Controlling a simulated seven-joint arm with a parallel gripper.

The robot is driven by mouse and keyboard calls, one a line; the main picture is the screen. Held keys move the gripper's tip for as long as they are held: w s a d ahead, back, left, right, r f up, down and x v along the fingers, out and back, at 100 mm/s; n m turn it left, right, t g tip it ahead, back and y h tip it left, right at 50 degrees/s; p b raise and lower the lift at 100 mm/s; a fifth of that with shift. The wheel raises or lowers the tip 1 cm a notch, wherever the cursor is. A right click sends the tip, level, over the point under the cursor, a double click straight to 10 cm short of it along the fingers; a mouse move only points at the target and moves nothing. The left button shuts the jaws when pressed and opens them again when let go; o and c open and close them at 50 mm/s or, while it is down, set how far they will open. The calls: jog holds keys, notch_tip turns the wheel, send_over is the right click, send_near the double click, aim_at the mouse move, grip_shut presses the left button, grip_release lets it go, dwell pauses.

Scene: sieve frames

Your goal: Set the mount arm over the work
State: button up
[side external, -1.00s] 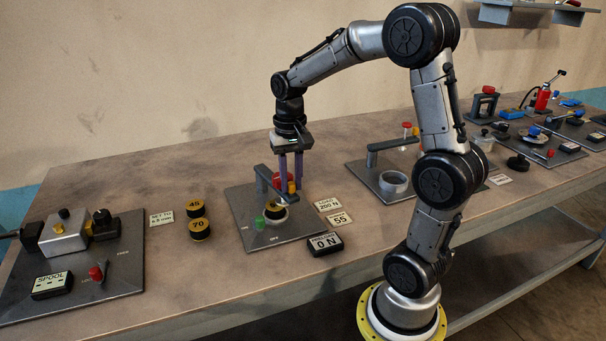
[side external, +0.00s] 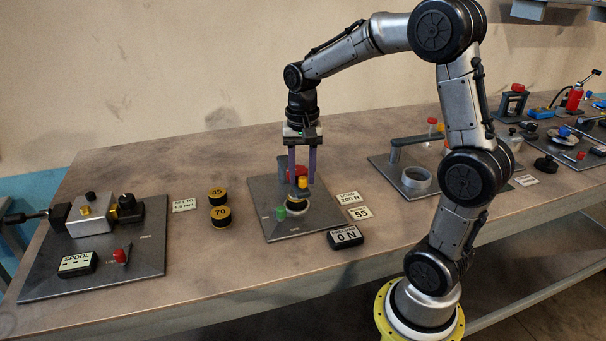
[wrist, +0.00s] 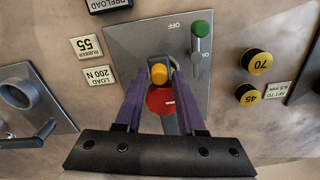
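The mount arm, a grey bar (wrist: 173,62) on a post (side external: 283,165), reaches out over the round work (side external: 298,207) on the dark plate (side external: 268,190). It carries a red knob (side external: 298,171) and a yellow knob (side external: 303,181), also visible in the wrist view as red (wrist: 160,99) and yellow (wrist: 158,73). The work is mostly hidden under it in the wrist view. My gripper (side external: 302,178) points down with its purple fingers apart, one on each side of the red knob. I cannot tell whether a finger touches the bar.
A green-knobbed lever (wrist: 200,40) stands on the plate by the OFF and ON marks. Black and yellow weights (side external: 219,215), value cards (side external: 348,198) and the preload display (side external: 345,237) lie close by. Neighbouring stations stand left (side external: 92,250) and right (side external: 410,172).

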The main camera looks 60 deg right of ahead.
jog(key=shift+o, duration=1)
jog(key=shift+f, duration=0.1)
notch_tip(320, 180, up, 14)
jog(key=shift+s+f, duration=0.1)
